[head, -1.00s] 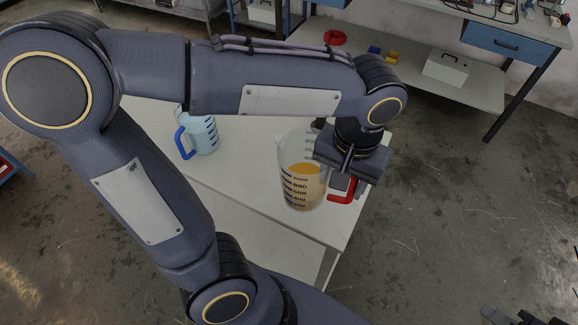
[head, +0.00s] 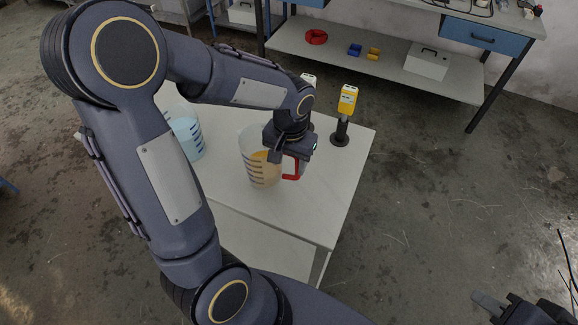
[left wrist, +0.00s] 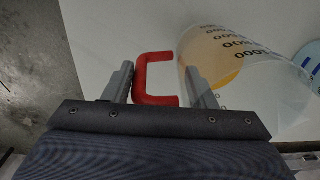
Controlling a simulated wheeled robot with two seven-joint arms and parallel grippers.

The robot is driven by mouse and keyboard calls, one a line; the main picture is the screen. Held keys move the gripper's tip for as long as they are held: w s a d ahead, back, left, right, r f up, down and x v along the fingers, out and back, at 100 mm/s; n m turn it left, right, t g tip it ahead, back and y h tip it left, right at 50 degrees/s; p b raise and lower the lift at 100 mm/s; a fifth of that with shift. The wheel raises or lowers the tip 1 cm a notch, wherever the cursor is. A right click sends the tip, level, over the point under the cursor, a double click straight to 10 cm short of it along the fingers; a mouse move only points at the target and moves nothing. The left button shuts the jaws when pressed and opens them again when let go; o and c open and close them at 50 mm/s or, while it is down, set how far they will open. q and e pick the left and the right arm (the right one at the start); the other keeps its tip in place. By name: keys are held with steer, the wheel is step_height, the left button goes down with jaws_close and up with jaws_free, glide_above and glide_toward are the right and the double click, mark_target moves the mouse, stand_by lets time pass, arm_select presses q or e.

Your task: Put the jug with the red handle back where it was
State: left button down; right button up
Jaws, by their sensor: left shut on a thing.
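The clear jug with the red handle (head: 253,150) holds amber liquid and has dark measuring marks. In the head view it is over the white table (head: 320,205); I cannot tell whether its base touches the top. My left gripper (head: 284,156) is shut on its red handle (left wrist: 143,76), and the fingers lie either side of the handle in the left wrist view. The jug's clear body also shows there (left wrist: 262,82), at the right. My right gripper (head: 492,305) is at the bottom right corner, away from the table; its jaws are unclear.
A light blue jug (head: 189,138) stands on the table to the left, partly hidden by my left arm. A yellow device (head: 347,98) on a black stand is at the table's back right. The table's front right is clear. A workbench shelf (head: 390,73) lies behind.

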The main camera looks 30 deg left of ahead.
mark_target(289, 178)
arm_select(q)
steer(key=shift+f, duration=1.45)
steer(key=shift+f, duration=0.2)
steer(key=c, duration=0.6)
jaws_free()
